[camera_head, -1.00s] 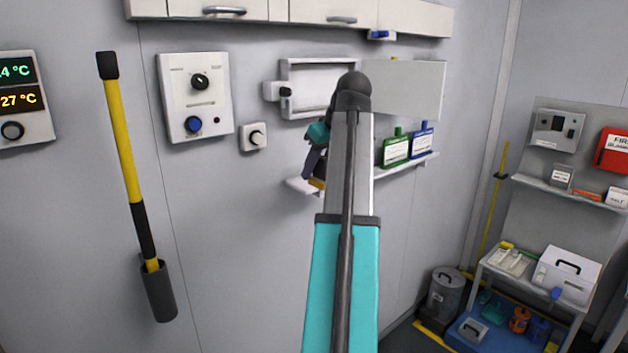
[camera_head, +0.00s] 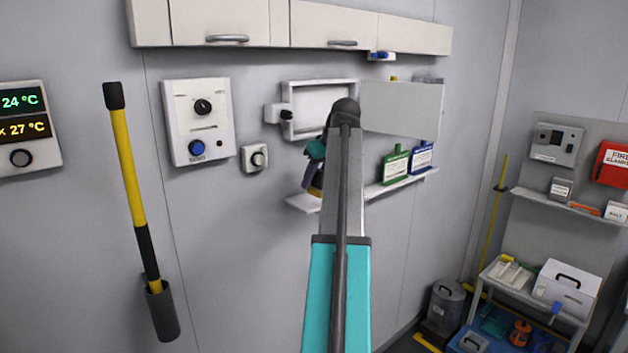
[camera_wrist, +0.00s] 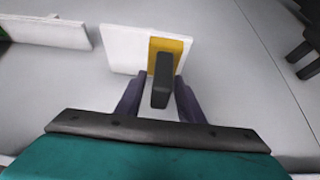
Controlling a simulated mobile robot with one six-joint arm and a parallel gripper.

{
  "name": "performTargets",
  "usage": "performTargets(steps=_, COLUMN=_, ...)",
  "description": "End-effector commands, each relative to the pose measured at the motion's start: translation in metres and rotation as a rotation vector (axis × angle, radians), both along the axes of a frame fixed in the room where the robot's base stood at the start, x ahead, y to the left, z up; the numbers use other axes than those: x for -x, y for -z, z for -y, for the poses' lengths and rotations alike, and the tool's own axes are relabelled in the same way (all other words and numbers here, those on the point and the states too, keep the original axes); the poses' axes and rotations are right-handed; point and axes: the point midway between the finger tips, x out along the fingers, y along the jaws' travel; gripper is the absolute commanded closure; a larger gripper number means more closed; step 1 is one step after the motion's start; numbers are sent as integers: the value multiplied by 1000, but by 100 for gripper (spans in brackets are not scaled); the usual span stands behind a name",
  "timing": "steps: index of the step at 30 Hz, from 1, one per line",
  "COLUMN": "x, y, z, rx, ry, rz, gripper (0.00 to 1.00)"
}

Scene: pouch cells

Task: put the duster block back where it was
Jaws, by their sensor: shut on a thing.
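The duster block has a yellow base (camera_wrist: 182,44) and a dark grey grip (camera_wrist: 161,84). In the wrist view my gripper (camera_wrist: 160,92) is shut on the dark grip, one purple finger on each side. In the head view my gripper (camera_head: 314,178) is at the shelf's left end (camera_head: 300,203), and a little of the yellow base (camera_head: 314,191) shows. My arm hides part of the gripper and shelf.
A green bottle (camera_head: 395,166) and a blue bottle (camera_head: 422,157) stand on the shelf to the right. Above is an open white wall box (camera_head: 318,98) with its door (camera_head: 402,107) swung right.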

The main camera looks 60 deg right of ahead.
Motion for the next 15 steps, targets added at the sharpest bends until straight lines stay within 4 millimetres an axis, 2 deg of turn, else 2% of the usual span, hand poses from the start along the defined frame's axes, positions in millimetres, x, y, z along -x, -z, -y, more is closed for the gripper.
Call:
performTargets(steps=1, x=-6, y=-3, z=9, rx=-1, ry=-1, rz=-2, gripper=83)
performTargets(steps=7, x=-24, y=0, z=34, rx=-2, ry=0, rz=-1, gripper=83)
performTargets(steps=15, x=-33, y=5, z=46, rx=1, ry=1, rz=0, gripper=83)
